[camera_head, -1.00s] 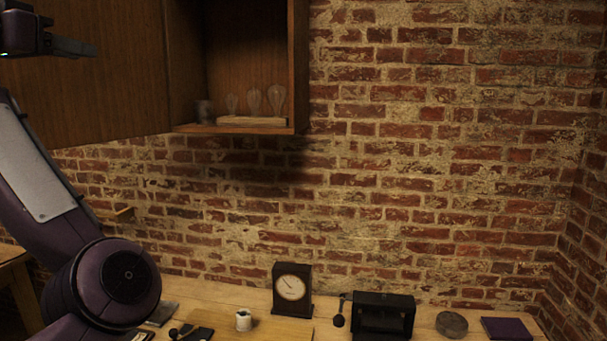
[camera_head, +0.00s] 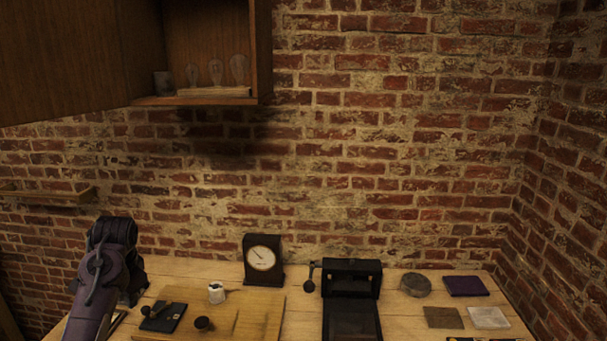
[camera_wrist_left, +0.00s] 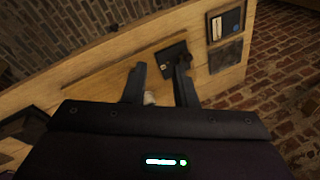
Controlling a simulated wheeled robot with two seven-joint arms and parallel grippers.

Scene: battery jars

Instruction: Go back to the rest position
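My left arm (camera_head: 104,275) stands at the lower left of the head view, over the left end of the workbench (camera_head: 190,270). In the left wrist view my left gripper (camera_wrist_left: 160,72) has its two dark fingers apart, with no object held between them. A small white jar (camera_head: 216,293) stands on a wooden board on the bench. Its pale shape seems to show beyond the fingers in the wrist view (camera_wrist_left: 149,98). My right gripper is not in view.
A wall cabinet (camera_head: 262,60) holds glass bulbs and a cup. On the bench are a dial meter (camera_head: 263,274), an open black box with a crank (camera_head: 350,275), a round tin (camera_head: 416,285) and a purple square (camera_head: 466,286).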

